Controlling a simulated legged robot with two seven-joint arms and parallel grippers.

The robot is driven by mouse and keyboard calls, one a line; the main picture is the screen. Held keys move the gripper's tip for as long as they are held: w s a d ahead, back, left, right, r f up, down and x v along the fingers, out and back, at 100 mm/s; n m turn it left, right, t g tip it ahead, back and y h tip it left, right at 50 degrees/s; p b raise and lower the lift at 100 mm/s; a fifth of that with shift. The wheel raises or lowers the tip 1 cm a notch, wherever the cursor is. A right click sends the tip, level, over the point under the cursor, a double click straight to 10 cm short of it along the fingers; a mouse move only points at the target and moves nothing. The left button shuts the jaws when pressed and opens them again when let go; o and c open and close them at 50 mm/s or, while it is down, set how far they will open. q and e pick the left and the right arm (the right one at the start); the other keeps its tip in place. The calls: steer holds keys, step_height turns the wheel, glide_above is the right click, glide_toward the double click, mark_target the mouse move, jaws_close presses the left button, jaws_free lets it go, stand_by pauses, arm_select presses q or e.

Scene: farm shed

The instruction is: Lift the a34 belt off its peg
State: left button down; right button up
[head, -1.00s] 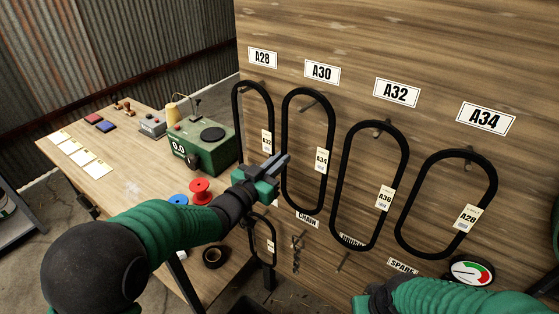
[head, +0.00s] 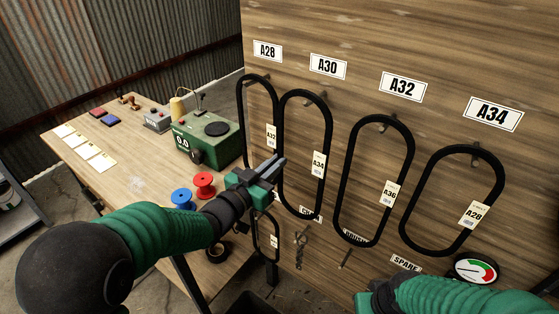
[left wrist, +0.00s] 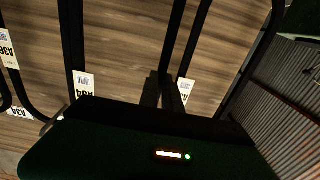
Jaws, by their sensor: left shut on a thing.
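The a34 belt (head: 327,125) is a black loop tagged A34, hanging in front of the board below the A30 sign (head: 328,66). My left gripper (head: 272,164) is shut on its left strand. In the left wrist view, the strand runs between my dark fingers (left wrist: 162,92), and the A34 tag (left wrist: 84,84) shows on the other strand. The belt's top covers its peg, so I cannot tell if it is clear of it. My right arm reaches in at the bottom right; its gripper body (head: 364,301) is at the frame edge, fingers unseen.
The belt tagged A32 (head: 243,100) hangs close on the left. Belts tagged A36 (head: 412,150) and A28 (head: 500,172) hang to the right. A small belt (head: 278,233) hangs below my gripper. The workbench (head: 140,185) with spools and a green scale (head: 215,148) stands left.

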arm_select(q)
steer(key=v, duration=0.9)
steer(key=shift+s+a, duration=0.15)
steer(key=shift+s, duration=0.05)
stand_by(0.6)
